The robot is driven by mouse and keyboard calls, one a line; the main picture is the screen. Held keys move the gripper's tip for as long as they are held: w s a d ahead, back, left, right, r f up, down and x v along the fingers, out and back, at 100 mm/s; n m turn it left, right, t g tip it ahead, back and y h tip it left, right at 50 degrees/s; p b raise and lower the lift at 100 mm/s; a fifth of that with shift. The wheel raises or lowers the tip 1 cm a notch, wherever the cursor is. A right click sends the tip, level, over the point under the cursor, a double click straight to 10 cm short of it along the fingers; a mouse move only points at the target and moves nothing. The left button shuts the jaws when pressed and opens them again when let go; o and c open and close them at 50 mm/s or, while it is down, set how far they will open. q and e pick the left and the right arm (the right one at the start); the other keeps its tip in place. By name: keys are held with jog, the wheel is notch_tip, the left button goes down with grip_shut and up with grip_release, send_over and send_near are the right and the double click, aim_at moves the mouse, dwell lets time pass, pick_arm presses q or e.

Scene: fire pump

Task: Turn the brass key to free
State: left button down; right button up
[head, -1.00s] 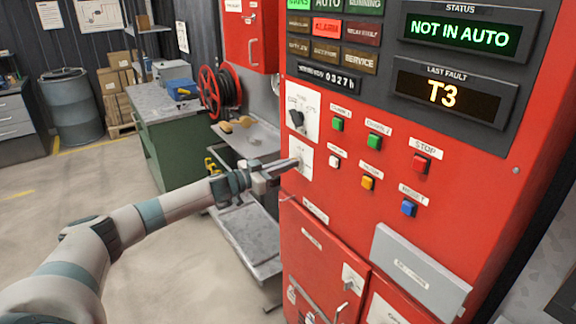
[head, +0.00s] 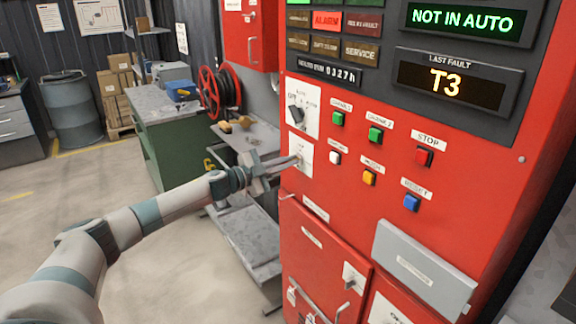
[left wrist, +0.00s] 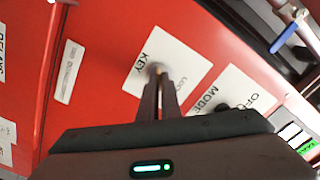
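The key switch plate, lettered KEY (left wrist: 183,58), is a white square on the red panel; it also shows in the head view (head: 307,150). My left gripper (left wrist: 158,82) points straight at the middle of this plate, its two fingers close together at the key's place. In the head view the left gripper (head: 293,162) reaches the plate from the left. A small pale round part, seemingly of the brass key (left wrist: 157,68), shows at the fingertips; the fingers hide the rest. The key's exact angle cannot be read. My right gripper is not in view.
The mode selector (head: 295,114) sits just above the key plate. Lit push buttons, such as the white one (head: 335,158), lie to its right. A grey box (head: 424,268) juts from the panel lower right.

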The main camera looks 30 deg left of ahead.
pick_arm(q)
jog(key=shift+f+m+b, duration=0.2)
jog(key=shift+m+b, duration=1.25)
jog(key=shift+m, duration=2.45)
jog(key=c, duration=2)
grip_release()
jog(key=shift+s, duration=0.15)
